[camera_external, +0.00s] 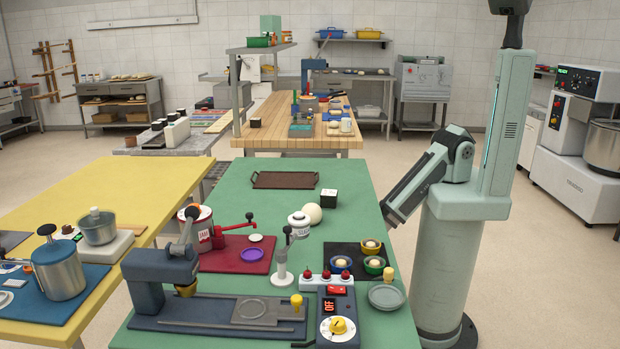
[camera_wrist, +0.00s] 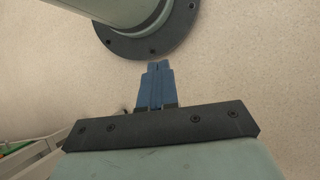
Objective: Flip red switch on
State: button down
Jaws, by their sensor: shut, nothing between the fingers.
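The red switch (camera_external: 337,290) sits on top of a dark blue control box (camera_external: 349,308) at the front of the green table (camera_external: 225,220). The box has a lit display (camera_external: 328,305) that appears to read OFF and a yellow dial (camera_external: 338,326) on a white disc. In the wrist view, my gripper (camera_wrist: 158,66) has blue fingers closed together and empty. It is over bare floor near my own base, away from the switch. I cannot make out the fingertips in the external view. The switch is not in the wrist view.
Just behind the switch is a white strip with red knobs (camera_external: 326,274). A grey dish (camera_external: 385,296) and a dark mat with small bowls (camera_external: 341,263) are close by. The table's middle is partly clear.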

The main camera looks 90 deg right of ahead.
jog(key=a+r+m+h, duration=0.1)
jog(key=a+r+m, duration=0.1)
jog(key=a, duration=1.7)
jog(key=w+a+r+n+t+h, duration=0.1)
jog(key=a+r+n+t, duration=0.3)
jog(key=a+r+n, duration=0.45)
jog(key=w+a+r+n+t+h, duration=0.1)
jog(key=a+r+n+t, duration=0.4)
jog(key=a, duration=0.6)
jog(key=s+a+r+n+g+y, duration=0.3)
jog(key=s+a+r, duration=0.8)
jog(key=r, duration=0.3)
jog(key=s+a+r+n+g+y, duration=0.4)
jog(key=s+a+r, duration=0.75)
jog(key=r, duration=0.25)
jog(key=w+d+r+m+t+h, duration=0.1)
jog(key=w+r+m+t, duration=0.2)
jog(key=w, duration=0.9)
jog(key=w+d+r+m+t+h, duration=0.1)
jog(key=w+r+m+t, duration=0.1)
jog(key=w+r+m, duration=0.5)
jog(key=w+d+r+m+t, duration=0.2)
jog(key=w+r+m, duration=0.4)
jog(key=w, duration=1.1)
jog(key=shift+w+r+t+h, duration=0.2)
jog(key=shift+r+t+h, duration=0.15)
jog(key=shift+t, duration=0.45)
jog(key=shift+f, duration=0.1)
